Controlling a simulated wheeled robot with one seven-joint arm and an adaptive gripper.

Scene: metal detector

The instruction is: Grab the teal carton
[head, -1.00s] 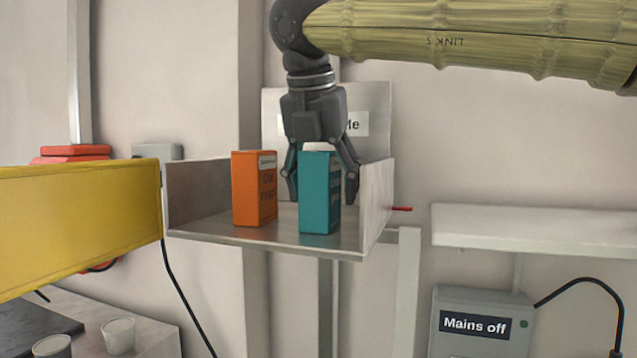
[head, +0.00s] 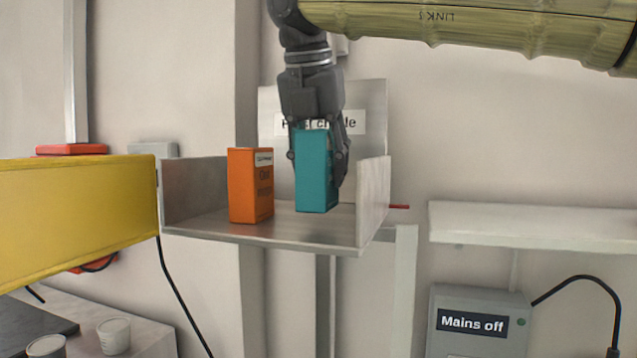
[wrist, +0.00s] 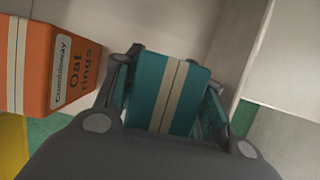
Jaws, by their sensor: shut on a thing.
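The teal carton (head: 314,175) is upright between the fingers of my gripper (head: 319,160), over the metal chute tray (head: 310,233). My gripper is shut on it from above. Its base looks slightly raised off the tray floor. In the wrist view, the teal carton (wrist: 172,93) shows its top with a pale stripe between my fingers (wrist: 170,95). An orange carton (head: 250,187) stands on the tray just left of it. The wrist view shows the orange carton (wrist: 62,68) lettered "Oat rings".
The tray has raised side walls (head: 373,198) and a labelled back plate (head: 365,100). A yellow beam (head: 75,218) is at the left. A white shelf (head: 530,225) and a grey "Mains off" box (head: 470,320) are at the right. Cups (head: 113,336) stand lower left.

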